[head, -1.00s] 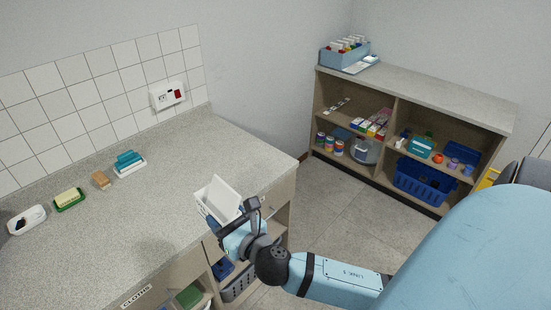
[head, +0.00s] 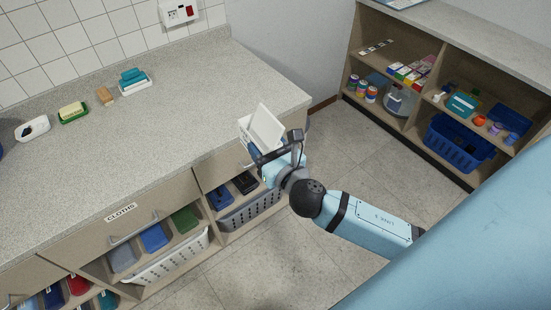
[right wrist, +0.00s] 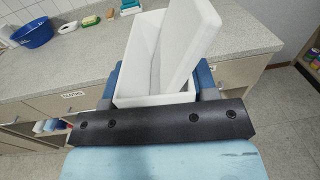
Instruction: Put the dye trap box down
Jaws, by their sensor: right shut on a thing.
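The dye trap box is a white box (head: 262,128) with its lid standing open. It also shows in the right wrist view (right wrist: 140,60), upright, with the white lid tilted up at its right side. My right gripper (head: 262,158) is shut on the box, with blue fingers on both sides of it in the right wrist view (right wrist: 160,80). The box is at the front edge of the grey counter (head: 180,130), near its right end. I cannot tell whether its bottom touches anything. My left gripper is not in view.
On the counter's back left are a white dish (head: 33,129), a green dish with a yellow block (head: 73,112), a wooden brush (head: 105,96) and a white dish with teal sponges (head: 134,82). The counter's middle is clear.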

